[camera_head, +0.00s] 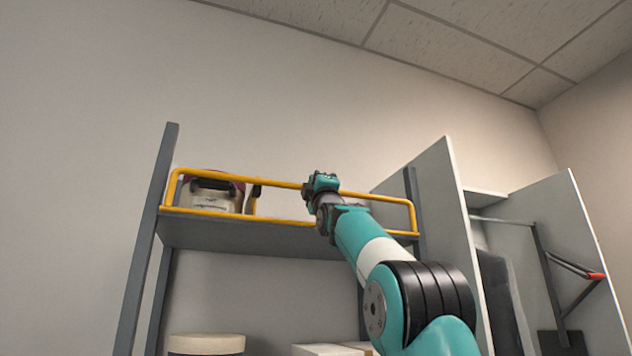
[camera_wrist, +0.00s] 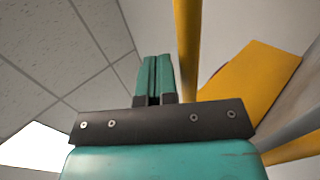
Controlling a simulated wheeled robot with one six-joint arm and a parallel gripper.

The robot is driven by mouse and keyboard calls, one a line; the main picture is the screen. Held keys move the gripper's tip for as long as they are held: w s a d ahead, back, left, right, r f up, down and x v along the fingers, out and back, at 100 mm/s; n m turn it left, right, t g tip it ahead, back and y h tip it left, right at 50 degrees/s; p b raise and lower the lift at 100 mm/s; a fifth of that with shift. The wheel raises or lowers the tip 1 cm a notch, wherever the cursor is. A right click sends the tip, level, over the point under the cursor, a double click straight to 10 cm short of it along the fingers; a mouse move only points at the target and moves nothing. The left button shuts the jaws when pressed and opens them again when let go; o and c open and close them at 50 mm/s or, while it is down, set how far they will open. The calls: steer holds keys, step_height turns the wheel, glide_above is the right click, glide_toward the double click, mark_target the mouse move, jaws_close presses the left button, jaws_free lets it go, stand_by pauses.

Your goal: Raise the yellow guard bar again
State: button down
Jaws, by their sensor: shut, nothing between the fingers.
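The yellow guard bar (camera_head: 275,183) is a long loop along the front of the upper shelf (camera_head: 250,235) in the head view. It stands up from the shelf edge, its top rail above the yellow lower rail. My gripper (camera_head: 322,180) is at the top rail, near the middle, and hides a piece of it. In the wrist view the fingers of my gripper (camera_wrist: 154,75) are together with nothing between them. The guard bar (camera_wrist: 187,45) runs just right of them there. I cannot tell whether they touch it.
A pale bin with a dark handle (camera_head: 211,194) sits on the shelf behind the bar. Below are a round container (camera_head: 206,345) and pale boxes (camera_head: 335,349). A grey upright panel (camera_head: 425,185) stands to the right. Above the shelf is open room.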

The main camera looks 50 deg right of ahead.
steer(key=shift+a, duration=0.1)
stand_by(0.3)
steer(key=s+a+r+b, duration=0.2)
steer(key=s+a+b, duration=0.3)
steer(key=s, duration=0.6)
steer(key=shift+s+a+r, duration=0.35)
steer(key=shift+a, duration=0.65)
